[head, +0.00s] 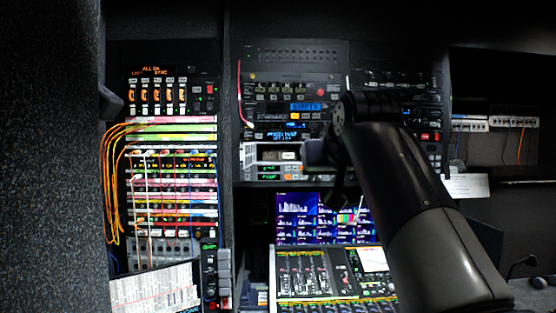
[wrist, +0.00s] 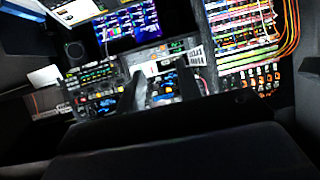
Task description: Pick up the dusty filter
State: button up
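I cannot make out a dusty filter for certain in either view. My gripper (wrist: 160,86) shows in the wrist view as two dark fingers standing apart, with rack panels seen between them and nothing clearly held. In the head view my gripper (head: 338,190) is a dark shape in front of the lower part of the middle equipment rack, partly hidden by my own arm. A pale-fronted rack unit (head: 265,154) is just left of it; whether the gripper touches anything there I cannot tell.
A patch bay (head: 172,190) with coloured cables looping out on its left fills the left rack. Below the middle rack are a lit multi-screen monitor (head: 297,222) and a mixing console (head: 312,277). A tilted printed sheet (head: 155,290) is at bottom left. A dark wall stands far left.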

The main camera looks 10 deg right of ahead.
aim_at(269, 155)
jog(key=i+j, duration=0.1)
jog(key=i, duration=0.65)
jog(key=i+z, duration=0.1)
jog(key=i, duration=0.65)
jog(key=i+j, duration=0.2)
jog(key=i, duration=0.5)
jog(key=l+z, duration=0.05)
